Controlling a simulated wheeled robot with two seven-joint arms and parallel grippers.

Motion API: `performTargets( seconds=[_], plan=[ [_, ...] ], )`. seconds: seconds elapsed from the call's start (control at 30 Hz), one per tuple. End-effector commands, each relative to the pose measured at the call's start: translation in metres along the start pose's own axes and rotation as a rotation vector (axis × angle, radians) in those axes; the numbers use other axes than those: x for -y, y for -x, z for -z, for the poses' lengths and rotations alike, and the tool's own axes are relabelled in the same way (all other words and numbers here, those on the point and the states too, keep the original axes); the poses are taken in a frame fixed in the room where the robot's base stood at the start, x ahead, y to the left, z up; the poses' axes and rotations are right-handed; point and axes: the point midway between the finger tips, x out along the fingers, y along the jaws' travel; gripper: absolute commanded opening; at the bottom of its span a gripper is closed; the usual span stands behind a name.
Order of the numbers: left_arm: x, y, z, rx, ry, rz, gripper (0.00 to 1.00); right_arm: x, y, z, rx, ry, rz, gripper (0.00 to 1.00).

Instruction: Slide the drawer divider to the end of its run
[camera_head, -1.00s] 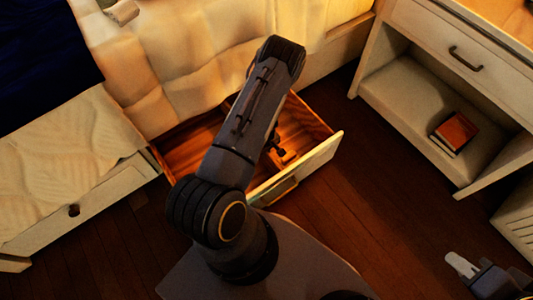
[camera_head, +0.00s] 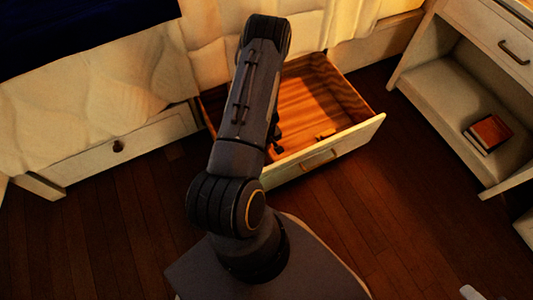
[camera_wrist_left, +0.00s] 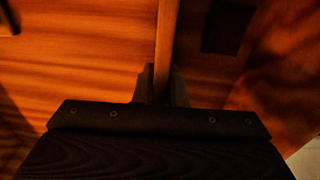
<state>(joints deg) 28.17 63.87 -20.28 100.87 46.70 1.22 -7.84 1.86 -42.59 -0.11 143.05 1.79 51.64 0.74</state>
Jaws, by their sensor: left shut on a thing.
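The drawer (camera_head: 340,146) stands pulled out below the bed, with a reddish wooden inside and a pale front. My left gripper (camera_head: 276,141) is down inside it, toward its left part, mostly hidden behind my own forearm. In the left wrist view the divider (camera_wrist_left: 168,35) is a thin upright wooden strip, and my left gripper (camera_wrist_left: 161,88) is shut on it. The divider is hidden behind my arm in the head view. A light piece at the lower right edge of the head view seems to be the tip of my right gripper (camera_head: 471,292); its jaws do not show.
A small yellowish piece (camera_head: 325,136) lies by the drawer's front wall. A white cabinet (camera_head: 440,85) with a red-brown book (camera_head: 489,132) stands at the right. A closed drawer (camera_head: 120,147) is at the left.

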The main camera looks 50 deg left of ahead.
Motion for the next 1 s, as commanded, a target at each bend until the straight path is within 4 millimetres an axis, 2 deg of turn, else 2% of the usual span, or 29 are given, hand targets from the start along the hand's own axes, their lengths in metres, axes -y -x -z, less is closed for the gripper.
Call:
performTargets(
  seconds=[0.03, 0.17, 0.2, 0.33, 0.67, 1.0],
  plan=[
    [-0.003, 0.002, -0.01, 0.023, -0.008, -0.002, 0.0, 0.001, 0.001, 0.001, 0.001, 0.0, 0.0, 0.26],
    [-0.003, 0.003, -0.009, 0.024, -0.007, -0.005, 0.0, 0.001, 0.001, 0.001, 0.001, 0.0, 0.0, 0.26],
    [-0.003, 0.003, -0.009, 0.024, -0.007, -0.007, 0.16, 0.001, 0.001, 0.001, 0.001, 0.0, 0.0, 0.26],
    [-0.001, 0.002, -0.006, 0.023, -0.004, -0.012, 0.33, 0.001, 0.001, 0.001, 0.001, 0.0, 0.0, 0.26],
    [0.0, 0.007, -0.002, 0.019, -0.004, -0.017, 0.33, 0.002, 0.004, 0.002, 0.0, 0.0, 0.0, 0.26],
    [-0.002, 0.064, 0.002, 0.02, -0.004, -0.018, 0.33, 0.011, 0.025, 0.013, 0.0, 0.0, 0.0, 0.26]
  ],
)
